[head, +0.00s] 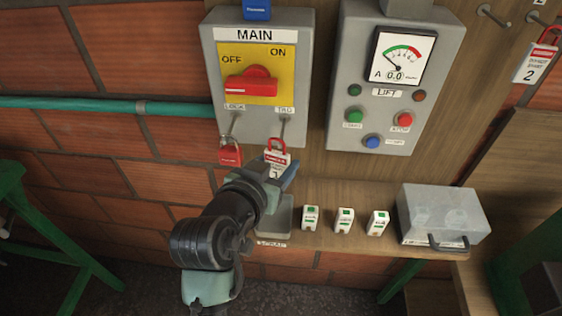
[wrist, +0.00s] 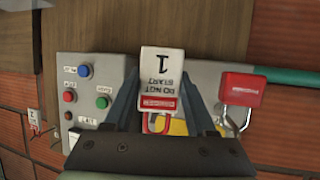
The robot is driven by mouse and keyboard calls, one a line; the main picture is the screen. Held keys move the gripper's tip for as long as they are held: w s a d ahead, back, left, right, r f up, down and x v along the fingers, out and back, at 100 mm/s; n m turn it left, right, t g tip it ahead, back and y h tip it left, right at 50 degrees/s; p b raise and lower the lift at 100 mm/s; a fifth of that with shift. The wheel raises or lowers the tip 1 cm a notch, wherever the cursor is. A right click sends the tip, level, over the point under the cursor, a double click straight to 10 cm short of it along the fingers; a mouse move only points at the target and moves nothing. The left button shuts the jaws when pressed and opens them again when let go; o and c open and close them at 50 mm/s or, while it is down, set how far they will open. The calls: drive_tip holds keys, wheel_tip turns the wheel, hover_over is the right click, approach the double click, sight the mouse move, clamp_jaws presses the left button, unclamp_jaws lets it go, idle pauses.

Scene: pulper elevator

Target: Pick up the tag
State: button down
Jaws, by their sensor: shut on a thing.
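The tag (head: 277,158) is white with a red band and a red loop at its top. It is at the hook (head: 283,128) under the right side of the MAIN box; whether the loop is still on the hook I cannot tell. In the wrist view the tag (wrist: 162,80) reads "DO NOT START 1", upside down. My gripper (head: 285,172) is shut on the tag, with one finger on each side of it. The gripper (wrist: 162,68) hides part of the boxes behind.
A red padlock (head: 230,153) hangs just left of the tag. The MAIN box (head: 213,60) and LIFT box (head: 350,100) are above. Another tag (head: 535,65) hangs far right.

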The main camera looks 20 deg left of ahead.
drive_tip(key=shift+s+b, duration=0.75)
drive_tip(key=shift+s, duration=7.4)
drive_tip(key=w+d+f, duration=0.5)
drive_tip(key=d+f, duration=0.1)
drive_tip(key=f, duration=0.5)
drive_tip(key=s+d+f, duration=0.2)
drive_tip(key=d+f, duration=0.8)
drive_tip(key=f, duration=0.2)
drive_tip(key=shift+d+f, duration=0.15)
drive_tip(key=shift+d, duration=0.05)
drive_tip(key=shift+d, duration=0.1)
